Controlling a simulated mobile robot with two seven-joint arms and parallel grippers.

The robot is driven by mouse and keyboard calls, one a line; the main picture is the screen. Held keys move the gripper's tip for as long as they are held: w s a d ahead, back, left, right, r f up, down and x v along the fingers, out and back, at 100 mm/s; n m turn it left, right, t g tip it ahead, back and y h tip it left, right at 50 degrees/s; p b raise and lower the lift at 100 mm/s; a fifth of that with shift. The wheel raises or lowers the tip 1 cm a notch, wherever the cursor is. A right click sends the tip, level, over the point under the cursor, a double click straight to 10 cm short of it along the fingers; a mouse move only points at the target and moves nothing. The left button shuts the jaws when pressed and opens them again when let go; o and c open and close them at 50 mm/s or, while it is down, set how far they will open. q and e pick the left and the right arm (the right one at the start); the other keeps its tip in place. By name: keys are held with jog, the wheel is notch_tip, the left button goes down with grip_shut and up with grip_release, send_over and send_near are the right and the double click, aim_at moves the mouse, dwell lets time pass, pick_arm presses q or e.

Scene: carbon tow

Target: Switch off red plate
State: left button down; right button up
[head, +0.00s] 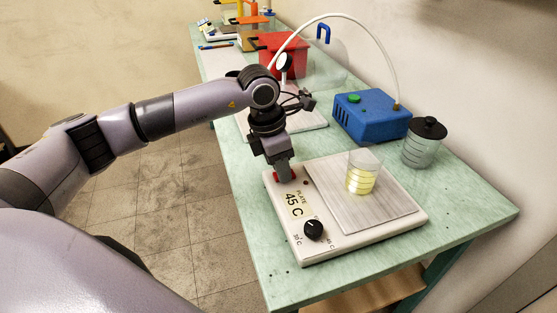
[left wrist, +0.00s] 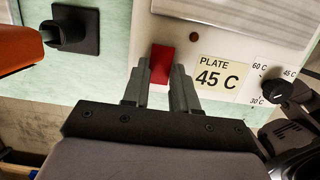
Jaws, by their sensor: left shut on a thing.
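A white hot plate (head: 345,245) with a grey metal top stands at the near end of the bench. Its front panel carries a label (head: 293,204) reading PLATE 45 C, which also shows in the left wrist view (left wrist: 218,79), and a black dial (head: 313,230). A red rocker switch (left wrist: 161,62) sits at the panel's far left end; in the head view it is mostly hidden by my gripper. My left gripper (head: 284,178) points down at the switch, its fingertips on either side of the red piece. My right gripper is out of view.
A clear beaker (head: 362,172) with pale yellow contents stands on the hot plate. A blue pump (head: 370,116) with a white hose and a dark-lidded jar (head: 424,144) are behind it. A red box (head: 283,52) is farther back. The bench's right front corner is clear.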

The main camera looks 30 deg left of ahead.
pick_arm(q)
jog(key=shift+w+d+r+g+y, duration=0.1)
jog(key=shift+w+g+y, duration=0.05)
jog(key=shift+g+y, duration=0.15)
jog(key=c, duration=0.9)
grip_release()
jog(key=shift+s+a+r, duration=0.1)
jog(key=shift+s+r, duration=0.05)
jog(key=shift+r, duration=1.05)
jog(key=shift+s+a+r, duration=0.1)
jog(key=shift+r, duration=1.05)
jog(key=shift+s+a+r, duration=0.1)
jog(key=shift+s+r, duration=0.05)
jog(key=shift+r, duration=1.05)
jog(key=shift+f, duration=0.1)
